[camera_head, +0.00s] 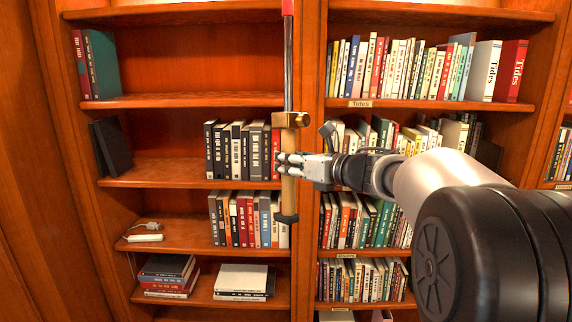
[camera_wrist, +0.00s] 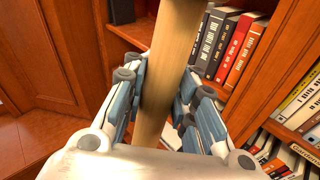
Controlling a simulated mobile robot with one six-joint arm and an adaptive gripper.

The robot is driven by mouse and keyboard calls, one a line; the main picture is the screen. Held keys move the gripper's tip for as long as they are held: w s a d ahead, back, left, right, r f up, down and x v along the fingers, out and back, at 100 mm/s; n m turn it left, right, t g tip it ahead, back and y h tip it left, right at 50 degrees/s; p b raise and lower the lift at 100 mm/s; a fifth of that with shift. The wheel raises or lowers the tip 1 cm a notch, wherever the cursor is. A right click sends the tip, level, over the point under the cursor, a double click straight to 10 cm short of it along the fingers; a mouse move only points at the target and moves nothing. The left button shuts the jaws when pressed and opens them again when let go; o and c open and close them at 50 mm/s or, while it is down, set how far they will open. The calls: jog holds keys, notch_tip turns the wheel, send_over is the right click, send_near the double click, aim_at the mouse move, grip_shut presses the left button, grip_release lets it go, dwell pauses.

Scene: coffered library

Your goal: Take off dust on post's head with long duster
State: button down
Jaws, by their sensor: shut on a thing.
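My gripper (camera_head: 292,165) is shut on the wooden handle of the long duster (camera_head: 289,195). The duster stands upright, with a dark cap at the handle's lower end, a brass-coloured collar above my gripper and a thin metal rod rising from it. A bit of red shows on the rod at the top edge of the head view; the duster's head is out of view. In the wrist view the handle (camera_wrist: 165,70) runs between both fingers (camera_wrist: 160,108). The post's head and its dust are not in view.
A wooden bookcase (camera_head: 190,104) fills the view behind the duster, with several rows of books (camera_head: 415,70). A white power strip (camera_head: 145,237) lies on a left shelf. A plain wood panel (camera_wrist: 60,50) is at left in the wrist view.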

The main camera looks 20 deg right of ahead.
aim_at(292, 146)
jog(key=shift+w+r+p, duration=0.15)
jog(key=shift+r+p, duration=0.55)
jog(key=shift+r, duration=0.3)
jog(key=shift+w+r+p, duration=0.1)
jog(key=shift+r+p, duration=0.55)
jog(key=shift+r, duration=0.3)
jog(key=shift+w+d+r+p, duration=0.4)
jog(key=shift+w+r+p, duration=0.8)
jog(key=shift+r+p, duration=0.55)
jog(key=shift+w+d+r+p, duration=0.45)
jog(key=shift+w+r+p, duration=0.9)
jog(key=shift+p, duration=0.7)
jog(key=shift+w+d+r+p, duration=0.4)
jog(key=shift+w+r+p, duration=0.7)
jog(key=shift+r+p, duration=0.65)
jog(key=shift+f, duration=0.1)
